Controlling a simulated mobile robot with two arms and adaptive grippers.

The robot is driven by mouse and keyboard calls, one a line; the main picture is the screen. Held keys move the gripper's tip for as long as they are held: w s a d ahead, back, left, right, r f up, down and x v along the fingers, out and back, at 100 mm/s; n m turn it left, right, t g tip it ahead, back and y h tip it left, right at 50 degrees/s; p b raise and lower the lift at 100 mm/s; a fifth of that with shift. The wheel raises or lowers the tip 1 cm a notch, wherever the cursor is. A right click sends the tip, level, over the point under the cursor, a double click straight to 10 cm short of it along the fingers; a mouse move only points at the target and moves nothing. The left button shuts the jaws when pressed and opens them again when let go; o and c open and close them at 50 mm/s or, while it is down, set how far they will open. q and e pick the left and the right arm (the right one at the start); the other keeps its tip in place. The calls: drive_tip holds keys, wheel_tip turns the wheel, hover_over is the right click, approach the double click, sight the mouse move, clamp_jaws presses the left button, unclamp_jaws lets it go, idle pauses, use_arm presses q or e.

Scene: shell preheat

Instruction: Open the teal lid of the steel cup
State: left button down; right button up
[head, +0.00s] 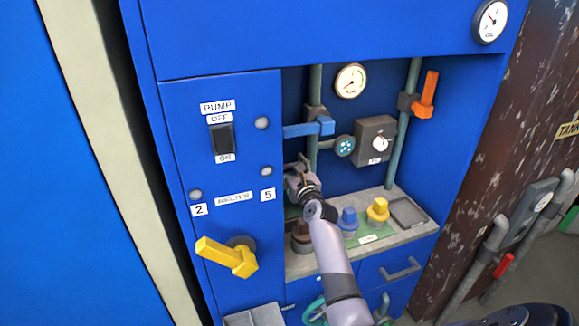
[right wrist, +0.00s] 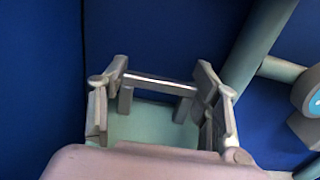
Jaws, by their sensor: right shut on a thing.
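The teal lid (right wrist: 150,125) shows in the right wrist view as a pale teal surface with a grey bar-shaped handle (right wrist: 160,83) at its far side. My right gripper (right wrist: 162,92) has one finger on each side of it and is shut on it. In the head view my right gripper (head: 302,170) is inside the blue cabinet's recess, left of the grey-green pipe. The lid cannot be made out there. The steel cup cannot be made out in either view; my gripper and arm block much of that area. My left gripper is not in view.
The recess holds a blue valve handle (head: 309,129), an orange handle (head: 427,92) and a switch box (head: 376,140). Blue (head: 348,220) and yellow (head: 378,210) knobbed pieces stand on its grey shelf. A yellow lever (head: 226,256) sticks out of the left panel.

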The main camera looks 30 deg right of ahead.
drive_tip(key=shift+c, duration=1.1)
drive_tip(key=s+b, duration=0.1)
drive_tip(key=t+b, duration=0.1)
drive_tip(key=b, duration=0.1)
drive_tip(key=shift+s+a+f, duration=0.2)
drive_tip(key=shift+s+a, duration=0.05)
drive_tip(key=shift+s, duration=0.15)
drive_tip(key=s, duration=0.1)
drive_tip(key=s+p, duration=0.1)
drive_tip(key=s+a+r+p, duration=0.1)
drive_tip(key=shift+s+r, duration=0.1)
drive_tip(key=shift+s, duration=0.4)
